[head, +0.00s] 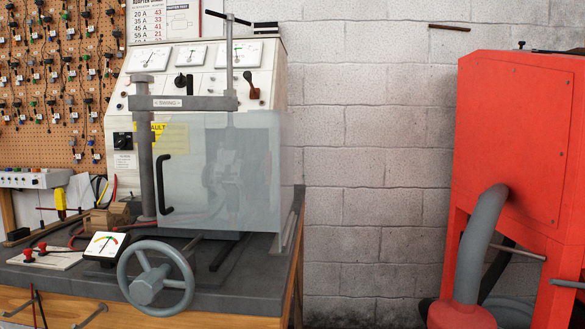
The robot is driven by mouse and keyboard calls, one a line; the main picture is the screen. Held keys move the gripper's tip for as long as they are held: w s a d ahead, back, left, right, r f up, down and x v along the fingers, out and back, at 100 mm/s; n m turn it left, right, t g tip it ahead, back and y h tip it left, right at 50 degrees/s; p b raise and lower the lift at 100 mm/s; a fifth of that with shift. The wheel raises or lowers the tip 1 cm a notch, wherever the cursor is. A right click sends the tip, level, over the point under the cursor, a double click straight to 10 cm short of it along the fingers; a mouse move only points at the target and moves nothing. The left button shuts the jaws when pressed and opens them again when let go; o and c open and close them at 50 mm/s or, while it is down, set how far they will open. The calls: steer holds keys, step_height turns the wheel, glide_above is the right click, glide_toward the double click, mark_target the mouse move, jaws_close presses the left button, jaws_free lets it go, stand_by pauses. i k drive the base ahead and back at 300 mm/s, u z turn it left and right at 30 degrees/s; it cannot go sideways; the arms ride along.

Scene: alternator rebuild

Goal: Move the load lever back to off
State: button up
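A grey clamp post and swing arm (182,103) stand in front of the panel without covering the lever. My gripper does not show in the head view.
A clear guard (240,170) with a black handle covers the bench's middle. A grey handwheel (146,285) juts from the bench front (250,290). A small meter (104,246) and red clips lie at left. A red machine (520,150) stands at right, with bare wall between.

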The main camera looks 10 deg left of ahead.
mark_target(247, 74)
steer(key=u, duration=1.1)
